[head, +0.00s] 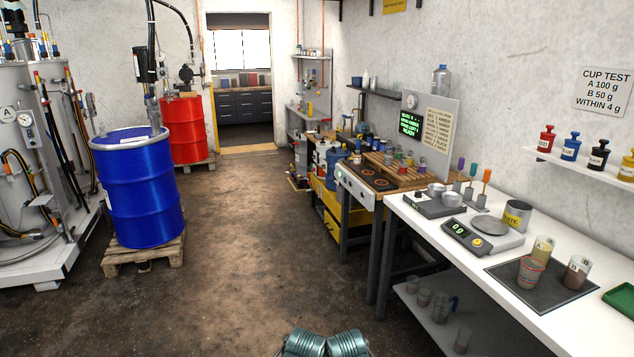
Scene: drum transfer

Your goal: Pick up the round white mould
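I cannot make out a round white mould anywhere in the head view. The nearest round shape is a grey plate (490,226) on the digital scale (462,238) on the white bench at the right, and it looks like part of the scale. Neither of my grippers shows in this view.
The white bench (420,214) runs along the right wall, with cups on a dark mat (510,277) and a green tray (622,298). A blue drum (140,190) stands on a pallet (125,258) at left; a red drum (184,130) stands behind. The floor (240,240) between is clear.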

